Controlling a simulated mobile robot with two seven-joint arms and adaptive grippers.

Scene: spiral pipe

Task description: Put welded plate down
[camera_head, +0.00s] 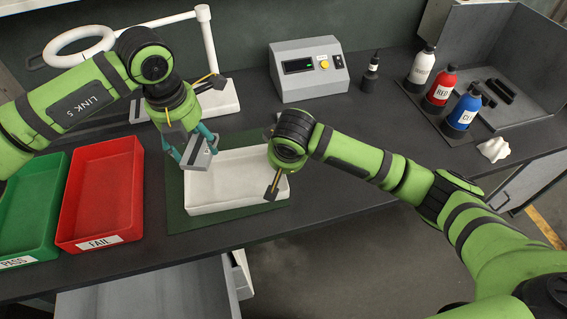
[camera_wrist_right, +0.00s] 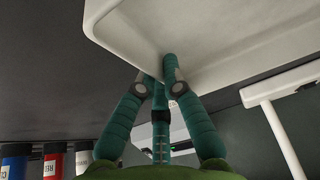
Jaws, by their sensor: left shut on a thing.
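My left gripper (camera_head: 196,150) is shut on the welded plate (camera_head: 206,154), a small grey metal piece. It holds the plate tilted over the left part of the white tray (camera_head: 230,205). Whether the plate touches the tray cannot be told. My right gripper is hidden behind its own wrist at the tray's right side in the head view. In the right wrist view, my right gripper (camera_wrist_right: 160,72) has its teal fingers close together at the edge of the white tray (camera_wrist_right: 220,35). Whether they clasp the rim is unclear.
The tray stands on a green mat (camera_head: 178,215). Left of it are a red FAIL bin (camera_head: 100,205) and a green PASS bin (camera_head: 30,215). Behind are a grey control box (camera_head: 308,70) and a ring lamp (camera_head: 205,40). Several labelled bottles (camera_head: 440,85) stand at the right.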

